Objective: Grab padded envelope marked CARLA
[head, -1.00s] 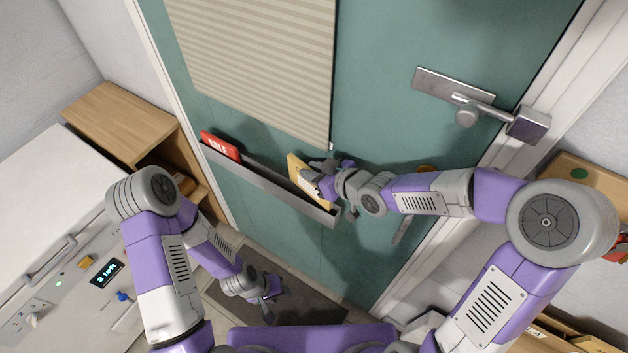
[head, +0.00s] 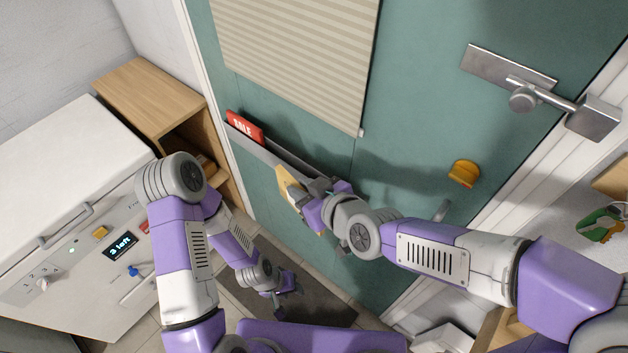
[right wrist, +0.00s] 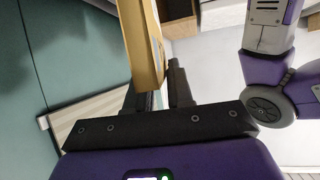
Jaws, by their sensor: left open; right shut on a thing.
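A yellow-tan padded envelope (head: 284,182) is gripped in my right gripper (head: 303,199) in front of the teal door. A pale label shows on it, but I cannot read a name. In the right wrist view the envelope (right wrist: 142,45) rises between the fingers, edge towards the camera. It appears to be in front of the grey door rack (head: 262,152); the gripper and arm hide part of the rack. My left gripper (head: 281,304) hangs low over the dark floor mat, open and empty.
A red SALE item (head: 244,127) stands in the rack's left end. A blind (head: 300,55), a lever handle (head: 540,93) and an orange knob (head: 464,173) are on the door. A white machine (head: 70,200) and wooden shelf (head: 150,95) stand left.

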